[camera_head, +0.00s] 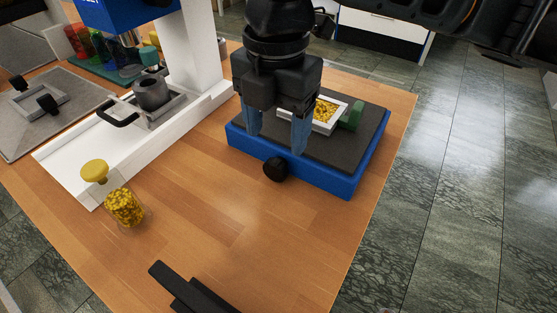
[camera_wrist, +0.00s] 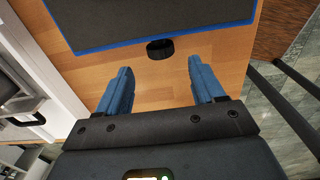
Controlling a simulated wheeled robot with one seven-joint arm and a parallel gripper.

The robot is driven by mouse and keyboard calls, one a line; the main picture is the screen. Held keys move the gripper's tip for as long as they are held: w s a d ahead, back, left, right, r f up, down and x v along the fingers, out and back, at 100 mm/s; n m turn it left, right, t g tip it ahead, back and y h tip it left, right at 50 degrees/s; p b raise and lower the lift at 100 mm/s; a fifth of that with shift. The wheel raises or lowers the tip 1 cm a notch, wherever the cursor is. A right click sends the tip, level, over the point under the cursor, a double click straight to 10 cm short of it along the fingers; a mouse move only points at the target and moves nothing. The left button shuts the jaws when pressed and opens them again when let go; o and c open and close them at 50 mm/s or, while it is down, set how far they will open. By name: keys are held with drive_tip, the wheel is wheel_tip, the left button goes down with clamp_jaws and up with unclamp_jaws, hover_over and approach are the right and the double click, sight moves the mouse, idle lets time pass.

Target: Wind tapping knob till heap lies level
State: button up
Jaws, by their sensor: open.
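The tapping knob (camera_head: 275,169) is a black round knob on the front face of a blue-sided base with a dark grey top (camera_head: 352,150). A white square tray (camera_head: 340,110) holding a yellow granular heap (camera_head: 326,109) sits on that top, partly hidden by my gripper. My gripper (camera_head: 276,142) points down in front of the base, with two blue fingers apart and empty. In the wrist view the knob (camera_wrist: 160,49) lies ahead of the fingertips and between their lines, not touching them. The open gripper also shows there (camera_wrist: 158,75).
A green block (camera_head: 352,116) stands against the tray's right side. A jar of yellow granules (camera_head: 125,207) and a yellow lid-like piece (camera_head: 95,171) stand at the left front. A white press (camera_head: 190,45) with a dark pot (camera_head: 151,92) stands at the left. The wooden table (camera_head: 240,225) is clear before the knob.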

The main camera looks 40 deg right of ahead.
sight(277, 163)
drive_tip(key=shift+f+b, duration=0.45)
drive_tip(key=shift+f, duration=3.4)
drive_tip(key=shift+c, duration=0.3)
drive_tip(key=c, duration=1)
drive_tip(key=shift+o, duration=0.2)
drive_tip(key=shift+s+f+t+b, duration=0.1)
drive_tip(key=shift+f+t+b, duration=0.1)
drive_tip(key=shift+t+b, duration=0.5)
drive_tip(key=shift+r, duration=0.2)
drive_tip(key=shift+y, duration=0.3)
drive_tip(key=o, duration=1)
